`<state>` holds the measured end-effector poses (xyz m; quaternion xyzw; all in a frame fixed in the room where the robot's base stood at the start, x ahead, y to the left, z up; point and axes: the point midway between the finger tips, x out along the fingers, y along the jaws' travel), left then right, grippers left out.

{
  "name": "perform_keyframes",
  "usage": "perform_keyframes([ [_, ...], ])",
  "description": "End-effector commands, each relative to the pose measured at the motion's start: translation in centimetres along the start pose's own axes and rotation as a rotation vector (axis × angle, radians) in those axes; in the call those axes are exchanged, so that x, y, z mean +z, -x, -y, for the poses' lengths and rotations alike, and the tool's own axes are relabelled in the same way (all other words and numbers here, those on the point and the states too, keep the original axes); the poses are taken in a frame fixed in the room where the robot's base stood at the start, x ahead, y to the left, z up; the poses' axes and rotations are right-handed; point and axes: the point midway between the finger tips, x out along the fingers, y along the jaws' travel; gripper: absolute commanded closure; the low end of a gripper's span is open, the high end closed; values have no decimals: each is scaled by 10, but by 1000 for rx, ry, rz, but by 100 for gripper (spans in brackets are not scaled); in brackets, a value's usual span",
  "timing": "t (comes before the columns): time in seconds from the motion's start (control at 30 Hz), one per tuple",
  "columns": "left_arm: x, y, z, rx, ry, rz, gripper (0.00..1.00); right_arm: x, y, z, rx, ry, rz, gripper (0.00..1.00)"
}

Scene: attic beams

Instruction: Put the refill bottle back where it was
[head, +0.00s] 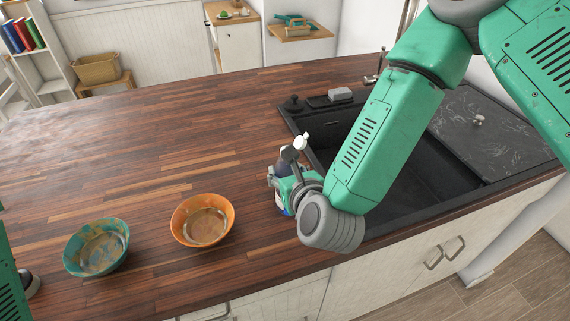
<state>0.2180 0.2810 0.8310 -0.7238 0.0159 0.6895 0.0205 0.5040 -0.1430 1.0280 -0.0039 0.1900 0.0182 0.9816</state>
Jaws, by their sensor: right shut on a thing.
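The refill bottle (301,142) is mostly hidden behind my right gripper and wrist; a white top shows above the fingers. My right gripper (284,172) is shut on it, over the wooden counter just left of the black sink. I cannot tell whether the bottle's base touches the counter. My left arm comes in at the left edge; only a small dark and grey part by it (31,284) shows, and its fingers cannot be made out.
A teal bowl (97,246) and an orange bowl (203,221) stand on the counter (150,150) at the front left. The black sink (400,196) lies under my right arm, with a grey sponge-like block (340,94) on its back rim. The counter behind the bowls is clear.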

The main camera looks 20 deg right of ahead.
Motion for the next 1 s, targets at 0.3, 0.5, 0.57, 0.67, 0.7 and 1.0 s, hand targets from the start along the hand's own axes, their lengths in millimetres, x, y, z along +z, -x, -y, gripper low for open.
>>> perform_keyframes([
  [0.3, 0, -2, 0, 0, 0, 0, 60, -2, -1, 0, 0, 1, -1, 47],
  [0.5, 0, -2, 0, 0, 0, 0, 60, -2, -1, 0, 0, 1, -1, 47],
  [0.57, 0, -2, 0, 0, 0, 0, 60, -2, -1, 0, 0, 1, -1, 47],
  [0.67, 0, 1, 0, 0, 0, 0, 60, 2, 0, 0, 1, 1, 0, 47],
  [0.7, 0, 0, 0, 0, 0, 0, 60, 0, 4, 0, 1, 0, -2, 47],
  [1.0, 1, -11, 0, 0, 0, 0, 60, -2, 65, 0, 4, 0, -4, 47],
])
